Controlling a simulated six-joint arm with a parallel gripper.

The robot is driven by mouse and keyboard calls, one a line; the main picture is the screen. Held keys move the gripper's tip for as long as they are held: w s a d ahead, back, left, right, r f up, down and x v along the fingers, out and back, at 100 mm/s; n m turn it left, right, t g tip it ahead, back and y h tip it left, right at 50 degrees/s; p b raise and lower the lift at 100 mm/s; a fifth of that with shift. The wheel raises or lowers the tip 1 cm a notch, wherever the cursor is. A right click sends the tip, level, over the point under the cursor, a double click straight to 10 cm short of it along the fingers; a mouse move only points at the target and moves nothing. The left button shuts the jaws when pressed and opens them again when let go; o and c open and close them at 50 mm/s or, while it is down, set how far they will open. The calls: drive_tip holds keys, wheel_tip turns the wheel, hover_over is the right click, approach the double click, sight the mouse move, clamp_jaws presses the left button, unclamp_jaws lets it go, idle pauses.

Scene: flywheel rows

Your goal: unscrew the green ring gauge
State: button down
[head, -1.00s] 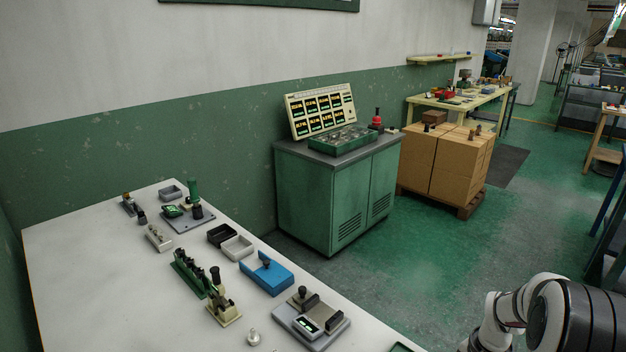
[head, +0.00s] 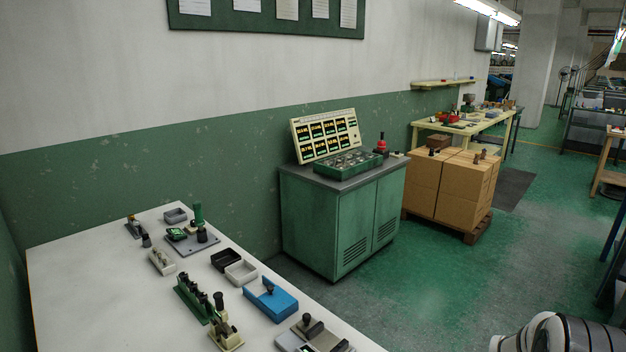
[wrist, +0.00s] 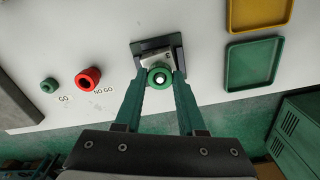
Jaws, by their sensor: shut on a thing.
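In the wrist view my gripper (wrist: 160,83) is shut on the green ring gauge (wrist: 159,71), with one finger on each side of it. The ring gauge sits around a bright round end at its centre, in front of a pale metal block in a dark holder (wrist: 139,49). How far it is threaded on cannot be seen. A red ring (wrist: 88,79) by the NO GO label and another green ring-shaped piece (wrist: 48,85) by the GO label are to the left. Neither the gripper nor the ring gauge shows in the head view.
In the wrist view a green tray (wrist: 229,78) and a yellow tray (wrist: 234,14) lie right of the holder, both empty where visible. The bench between is bare. The head view shows a white bench (head: 90,280) with several fixtures and a green cabinet (head: 330,225) behind.

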drive_tip(key=n, duration=0.5)
drive_tip(key=shift+n, duration=0.3)
drive_tip(key=n, duration=1.4)
drive_tip(key=shift+r, duration=0.1)
drive_tip(key=n, duration=0.5)
drive_tip(key=shift+n, duration=0.4)
drive_tip(key=c, duration=0.8)
unclamp_jaws()
drive_tip(key=shift+r, duration=1.5)
drive_tip(key=o, duration=0.5)
drive_tip(key=c, duration=0.4)
